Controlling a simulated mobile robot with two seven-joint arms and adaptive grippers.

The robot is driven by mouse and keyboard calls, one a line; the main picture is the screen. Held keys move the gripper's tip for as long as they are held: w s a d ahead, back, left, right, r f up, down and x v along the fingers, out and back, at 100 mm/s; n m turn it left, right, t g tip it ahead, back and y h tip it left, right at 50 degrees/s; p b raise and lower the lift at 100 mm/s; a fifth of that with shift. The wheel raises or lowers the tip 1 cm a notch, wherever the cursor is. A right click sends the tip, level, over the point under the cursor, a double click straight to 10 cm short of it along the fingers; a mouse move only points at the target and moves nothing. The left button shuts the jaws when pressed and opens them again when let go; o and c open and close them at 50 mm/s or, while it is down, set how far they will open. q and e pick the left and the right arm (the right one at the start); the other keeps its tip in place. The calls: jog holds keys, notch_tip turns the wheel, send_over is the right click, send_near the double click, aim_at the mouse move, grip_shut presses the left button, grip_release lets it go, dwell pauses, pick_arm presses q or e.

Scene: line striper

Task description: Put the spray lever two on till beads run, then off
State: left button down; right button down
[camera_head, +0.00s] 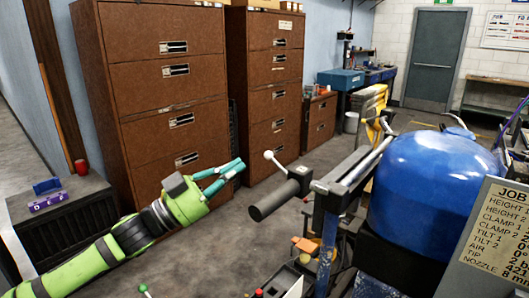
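A lever with a white ball knob (268,155) rises at a slant from a dark grey handle-like cylinder (272,201) on the left of the line striper (330,200). No label shows that names it as spray lever two. A green-knobbed lever (143,288) and a red knob (258,292) show at the bottom edge. My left gripper (240,165) has teal fingers pointing right, left of the white knob in the picture and apart from it. Its fingertips look close together; the gap between them is unclear. My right gripper is out of view.
A large blue tank (430,180) and a job card (500,230) with settings fill the right. Brown filing cabinets (150,80) stand behind my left arm. A black chest (65,215) with small items is at left. Grey floor (220,250) is open between.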

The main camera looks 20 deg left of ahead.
pick_arm(q)
notch_tip(320, 180, up, 4)
jog(key=p, duration=0.5)
send_over(278, 165)
jog(key=s, duration=0.4)
jog(key=a+f, duration=0.1)
jog(key=w+f, duration=0.1)
jog(key=w+a+f+p, duration=0.1)
jog(key=shift+w+a+f, duration=0.2)
jog(key=shift+a+f, duration=0.05)
jog(key=shift+a, duration=0.1)
jog(key=shift+a+f+n, duration=0.15)
jog(key=shift+n, duration=0.35)
jog(key=shift+w+a+f+n+t+b, duration=0.1)
jog(key=shift+a+f+n+t+b, duration=0.05)
jog(key=shift+n+t+b, duration=0.35)
